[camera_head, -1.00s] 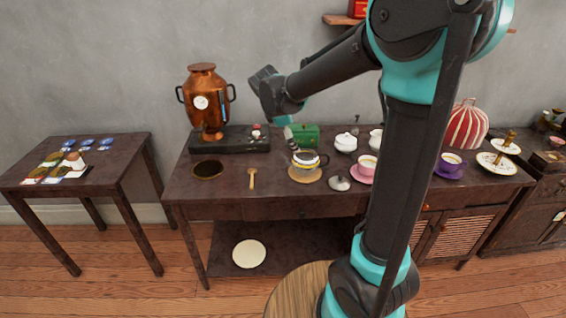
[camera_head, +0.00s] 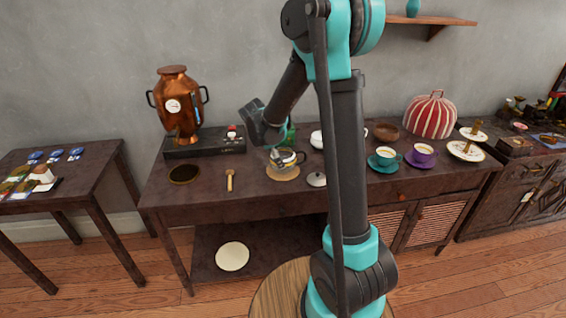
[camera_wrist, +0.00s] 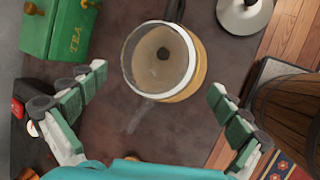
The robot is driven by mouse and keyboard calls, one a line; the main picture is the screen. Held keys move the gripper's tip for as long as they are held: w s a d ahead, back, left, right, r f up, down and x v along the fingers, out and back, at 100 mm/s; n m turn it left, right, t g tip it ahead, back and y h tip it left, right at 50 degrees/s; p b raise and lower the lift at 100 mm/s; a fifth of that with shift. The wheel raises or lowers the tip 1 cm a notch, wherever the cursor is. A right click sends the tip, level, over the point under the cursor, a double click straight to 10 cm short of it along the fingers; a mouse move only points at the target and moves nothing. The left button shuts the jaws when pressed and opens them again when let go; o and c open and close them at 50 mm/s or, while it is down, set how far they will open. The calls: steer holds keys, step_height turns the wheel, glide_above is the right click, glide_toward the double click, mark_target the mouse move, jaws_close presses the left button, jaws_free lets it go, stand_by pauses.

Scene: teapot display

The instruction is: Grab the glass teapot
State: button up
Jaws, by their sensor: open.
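The glass teapot (camera_head: 286,158) stands on a round tan mat (camera_head: 283,174) on the dark table. In the wrist view the glass teapot (camera_wrist: 160,60) shows from above, with a pale rim and a dark handle pointing up the picture. My gripper (camera_head: 272,142) hangs just above and left of the teapot in the head view. In the wrist view my gripper (camera_wrist: 157,80) is open and empty, its green-padded fingers spread to either side of the teapot, with gaps on both sides.
A green tea box (camera_wrist: 58,28) is close to the left finger. A pale knobbed lid (camera_head: 316,180) lies right of the teapot. A wooden spoon (camera_head: 230,181) and a copper urn (camera_head: 180,105) are to the left. The table front near the spoon is clear.

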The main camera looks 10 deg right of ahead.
steer(key=x, duration=0.4)
steer(key=shift+d, duration=0.1)
steer(key=c, duration=1.2)
